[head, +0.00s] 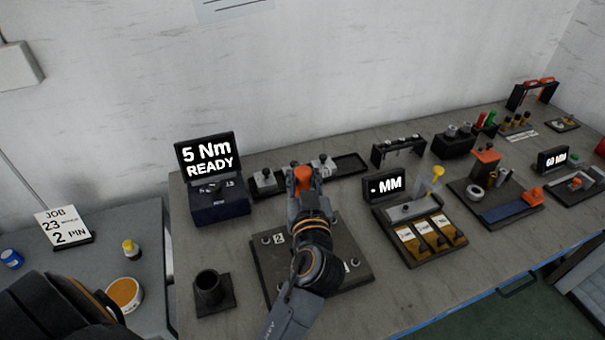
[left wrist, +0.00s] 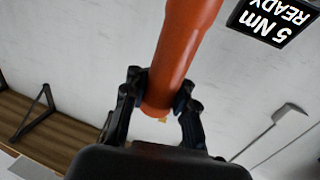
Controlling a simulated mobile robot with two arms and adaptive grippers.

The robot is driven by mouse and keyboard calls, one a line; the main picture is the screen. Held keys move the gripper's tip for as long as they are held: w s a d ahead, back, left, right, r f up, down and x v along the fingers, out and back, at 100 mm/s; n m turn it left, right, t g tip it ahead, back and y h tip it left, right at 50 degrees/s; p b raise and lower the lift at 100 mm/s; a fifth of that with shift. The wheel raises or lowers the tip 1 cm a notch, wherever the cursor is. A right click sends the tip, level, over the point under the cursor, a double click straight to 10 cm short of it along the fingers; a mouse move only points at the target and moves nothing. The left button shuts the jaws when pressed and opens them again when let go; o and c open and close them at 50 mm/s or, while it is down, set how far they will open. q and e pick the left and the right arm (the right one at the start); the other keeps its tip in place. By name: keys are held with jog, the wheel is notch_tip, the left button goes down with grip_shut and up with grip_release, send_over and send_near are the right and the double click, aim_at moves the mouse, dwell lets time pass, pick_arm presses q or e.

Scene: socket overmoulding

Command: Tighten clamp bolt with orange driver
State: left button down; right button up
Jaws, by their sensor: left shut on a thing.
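The orange driver (head: 303,174) is in my left gripper (head: 304,190), above the back part of a dark square plate (head: 268,282). In the left wrist view the orange driver (left wrist: 181,50) runs up out of frame between the two fingers of the left gripper (left wrist: 161,98), which are shut on it. A small yellowish tip shows below it there. The plate carries small round fittings and number labels; my arm covers its middle. I cannot tell which fitting is the clamp bolt, nor whether the driver touches one. My right gripper is not in view.
A torque display (head: 208,162) reads "5 Nm READY" at back left. A dark cup (head: 212,289) stands left of the plate. A tray with metal blocks (head: 348,163) lies behind.

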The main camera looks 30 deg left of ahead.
pick_arm(q)
jog(key=shift+d+f+b, duration=0.15)
jog(key=shift+f+b, duration=0.25)
jog(key=shift+b, duration=0.25)
dwell(1.4)
